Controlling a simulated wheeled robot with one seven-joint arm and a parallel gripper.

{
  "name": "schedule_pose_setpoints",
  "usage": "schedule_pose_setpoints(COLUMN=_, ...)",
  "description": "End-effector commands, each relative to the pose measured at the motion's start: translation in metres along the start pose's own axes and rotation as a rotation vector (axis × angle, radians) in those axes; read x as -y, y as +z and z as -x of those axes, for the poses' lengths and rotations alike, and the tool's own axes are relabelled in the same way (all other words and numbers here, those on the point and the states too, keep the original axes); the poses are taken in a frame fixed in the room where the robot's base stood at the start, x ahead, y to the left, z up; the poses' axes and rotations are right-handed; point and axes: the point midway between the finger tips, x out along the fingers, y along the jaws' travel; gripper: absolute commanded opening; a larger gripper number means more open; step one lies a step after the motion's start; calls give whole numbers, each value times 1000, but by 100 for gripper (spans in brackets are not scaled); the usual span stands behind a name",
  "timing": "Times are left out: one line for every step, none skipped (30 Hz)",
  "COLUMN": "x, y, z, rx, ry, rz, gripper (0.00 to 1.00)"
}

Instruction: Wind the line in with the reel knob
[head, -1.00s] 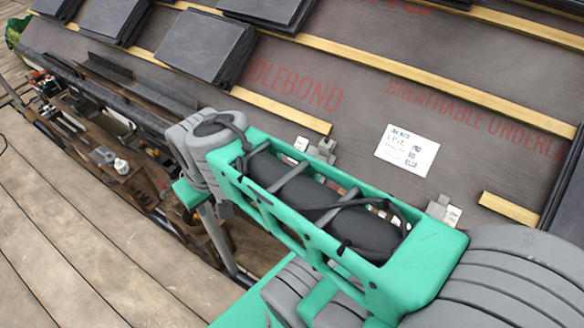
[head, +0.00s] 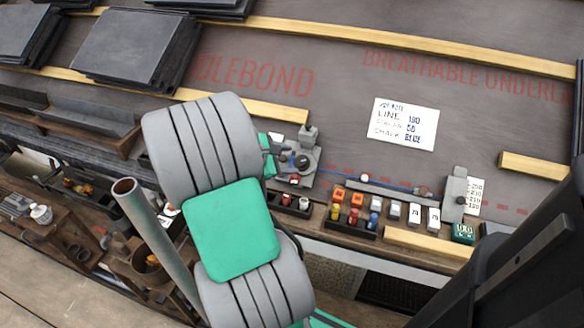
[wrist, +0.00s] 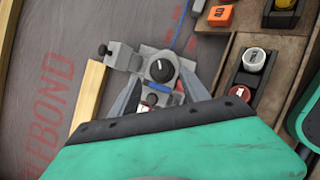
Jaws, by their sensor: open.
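The chalk-line reel (head: 301,160) is a grey unit on the underlay at the middle of the head view. Its round dark knob (wrist: 160,69) with a white mark shows in the wrist view. My gripper (wrist: 162,82) is open, its two grey fingers apart on either side of the reel's near part, just short of the knob in the picture. I cannot tell whether they touch it. A blue line (head: 385,185) runs from the reel to a grey end block (head: 455,192) at the right. In the head view my arm hides most of the gripper.
A wooden ledge holds orange, red, yellow, blue and white small items (head: 356,208) right of the reel. A batten (wrist: 90,105) lies close by. A white note card (head: 404,124) lies on the underlay. Slate stacks (head: 137,48) lie at upper left.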

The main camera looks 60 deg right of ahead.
Motion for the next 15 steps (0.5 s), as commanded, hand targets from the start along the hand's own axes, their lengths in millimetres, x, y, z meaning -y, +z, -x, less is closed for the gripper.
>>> schedule_pose_setpoints(x=4, y=-1, z=-14, rx=2, ry=-7, rz=-2, gripper=54)
schedule_pose_setpoints(x=4, y=-1, z=-21, rx=2, ry=-6, rz=-3, gripper=54)
schedule_pose_setpoints(x=4, y=-1, z=-29, rx=2, ry=-6, rz=-4, gripper=54)
schedule_pose_setpoints(x=4, y=-1, z=-34, rx=2, ry=-7, rz=-4, gripper=54)
schedule_pose_setpoints(x=4, y=-1, z=-39, rx=1, ry=-6, rz=-4, gripper=54)
schedule_pose_setpoints(x=3, y=-1, z=-45, rx=0, ry=-5, rz=-4, gripper=54)
schedule_pose_setpoints(x=2, y=-1, z=-48, rx=0, ry=-4, rz=-3, gripper=54)
schedule_pose_setpoints(x=2, y=-1, z=-51, rx=-1, ry=-4, rz=-2, gripper=54)
schedule_pose_setpoints(x=2, y=-1, z=-54, rx=-1, ry=-4, rz=-2, gripper=54)
schedule_pose_setpoints(x=2, y=-1, z=-55, rx=-1, ry=-3, rz=-2, gripper=54)
schedule_pose_setpoints(x=1, y=-1, z=-56, rx=-2, ry=-3, rz=-2, gripper=54)
schedule_pose_setpoints(x=1, y=-1, z=-56, rx=-3, ry=-2, rz=-2, gripper=54)
schedule_pose_setpoints(x=1, y=-1, z=-56, rx=-3, ry=-2, rz=-2, gripper=54)
schedule_pose_setpoints(x=1, y=-1, z=-55, rx=-4, ry=-2, rz=-1, gripper=54)
schedule_pose_setpoints(x=0, y=-1, z=-55, rx=-4, ry=-1, rz=-1, gripper=54)
